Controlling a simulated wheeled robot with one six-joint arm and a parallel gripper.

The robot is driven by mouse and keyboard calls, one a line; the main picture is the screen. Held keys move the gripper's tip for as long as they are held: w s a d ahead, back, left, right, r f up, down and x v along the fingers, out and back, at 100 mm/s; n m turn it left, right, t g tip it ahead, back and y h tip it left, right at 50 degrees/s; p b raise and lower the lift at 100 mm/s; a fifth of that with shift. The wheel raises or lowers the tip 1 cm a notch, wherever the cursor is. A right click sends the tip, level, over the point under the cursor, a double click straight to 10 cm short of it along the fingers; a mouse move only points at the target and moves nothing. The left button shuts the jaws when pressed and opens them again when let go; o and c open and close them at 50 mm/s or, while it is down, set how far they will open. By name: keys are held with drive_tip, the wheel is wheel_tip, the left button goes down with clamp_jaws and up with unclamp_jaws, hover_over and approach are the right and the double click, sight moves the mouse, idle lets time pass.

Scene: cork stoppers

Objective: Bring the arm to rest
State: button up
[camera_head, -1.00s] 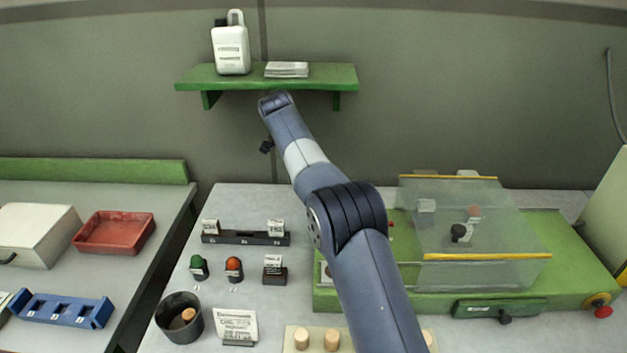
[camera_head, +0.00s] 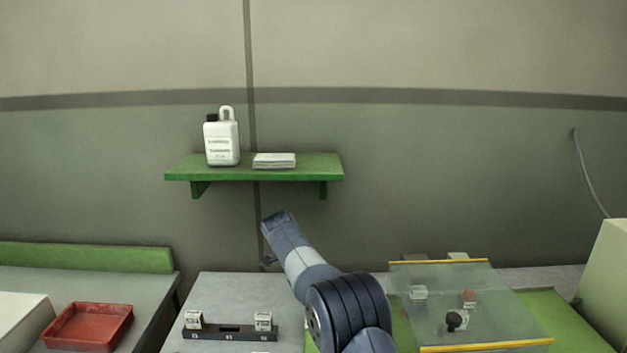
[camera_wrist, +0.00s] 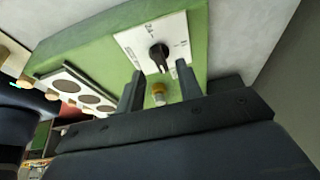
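My arm rises from the bottom of the head view, bends at a dark ribbed joint, and its far part points up and left below the green shelf. My gripper (camera_wrist: 158,70) shows in the wrist view with its two dark fingers apart and nothing held between them. Behind the gap are a white dial plate (camera_wrist: 172,42) with a black knob and a small amber piece (camera_wrist: 158,95) on a green surface. The gripper's fingers cannot be made out clearly in the head view.
The green shelf (camera_head: 310,173) holds a white jug (camera_head: 222,142) and a white stack (camera_head: 274,161). A clear cover (camera_head: 455,330) with yellow edges stands right of my arm. A black rail (camera_head: 215,330) and a red tray (camera_head: 88,326) are left. The wall above is clear.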

drive_tip(key=x, duration=0.3)
drive_tip(key=shift+f, duration=0.1)
idle(0.3)
